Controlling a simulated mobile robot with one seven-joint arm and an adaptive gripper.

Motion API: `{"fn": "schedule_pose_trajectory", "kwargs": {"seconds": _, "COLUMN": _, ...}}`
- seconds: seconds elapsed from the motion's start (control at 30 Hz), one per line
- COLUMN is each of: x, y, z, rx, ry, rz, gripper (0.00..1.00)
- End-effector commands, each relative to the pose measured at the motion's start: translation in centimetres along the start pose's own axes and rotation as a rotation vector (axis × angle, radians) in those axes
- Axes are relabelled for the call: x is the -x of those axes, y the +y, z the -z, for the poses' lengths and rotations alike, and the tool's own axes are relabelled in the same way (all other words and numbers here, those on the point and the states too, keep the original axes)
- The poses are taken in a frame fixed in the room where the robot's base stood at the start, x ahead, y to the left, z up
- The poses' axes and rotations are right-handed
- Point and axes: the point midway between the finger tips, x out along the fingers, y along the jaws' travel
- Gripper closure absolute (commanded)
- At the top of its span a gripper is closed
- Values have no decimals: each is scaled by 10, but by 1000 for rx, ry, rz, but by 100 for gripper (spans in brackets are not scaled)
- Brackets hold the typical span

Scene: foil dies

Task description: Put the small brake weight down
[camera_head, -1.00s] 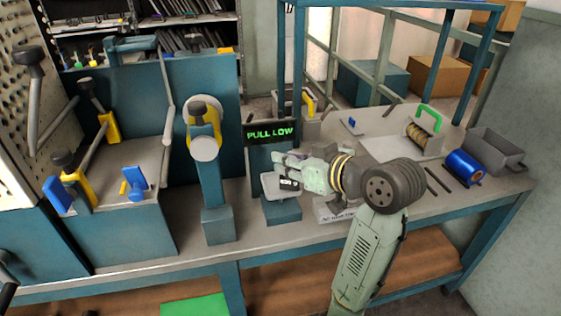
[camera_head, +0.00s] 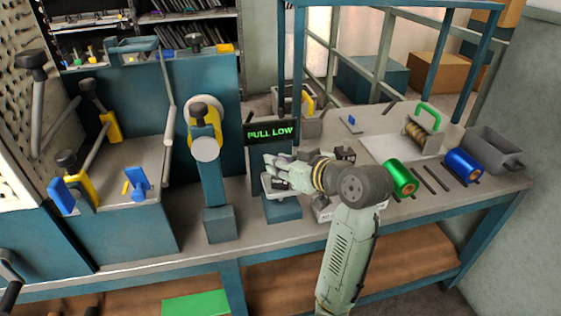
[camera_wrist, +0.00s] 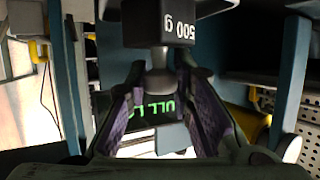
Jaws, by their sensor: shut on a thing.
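The small brake weight is a dark block marked 500 g (camera_wrist: 176,25), with a grey rounded knob (camera_wrist: 160,78) on it. In the wrist view the knob lies between the two fingers of my gripper (camera_wrist: 160,105), which is shut on it. In the head view my gripper (camera_head: 268,168) points left, just in front of the PULL LOW display (camera_head: 270,132) and over a small pale plate on a blue stand (camera_head: 283,210). The weight is hard to make out there, and I cannot tell whether it touches the plate.
A blue post with a yellow-rimmed roller (camera_head: 205,150) stands close left of my gripper. To the right are a green spool (camera_head: 400,178), a blue spool (camera_head: 462,166), a grey bin (camera_head: 494,150) and a green-handled fixture (camera_head: 424,130). Bench space at the back right is partly clear.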

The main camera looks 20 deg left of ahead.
Motion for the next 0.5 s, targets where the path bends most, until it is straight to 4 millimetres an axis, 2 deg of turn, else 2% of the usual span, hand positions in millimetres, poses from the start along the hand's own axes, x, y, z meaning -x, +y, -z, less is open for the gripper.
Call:
{"fn": "schedule_pose_trajectory", "kwargs": {"seconds": 0.07, "x": -1, "y": 0, "z": -2, "rx": 1, "ry": 2, "rz": -1, "gripper": 100}}
{"fn": "schedule_pose_trajectory", "kwargs": {"seconds": 0.1, "x": -1, "y": 0, "z": -2, "rx": 0, "ry": 0, "rz": 0, "gripper": 76}}
{"fn": "schedule_pose_trajectory", "kwargs": {"seconds": 0.37, "x": -1, "y": 0, "z": -2, "rx": 0, "ry": 0, "rz": 0, "gripper": 59}}
{"fn": "schedule_pose_trajectory", "kwargs": {"seconds": 0.5, "x": -1, "y": 0, "z": -2, "rx": 0, "ry": 0, "rz": 0, "gripper": 58}}
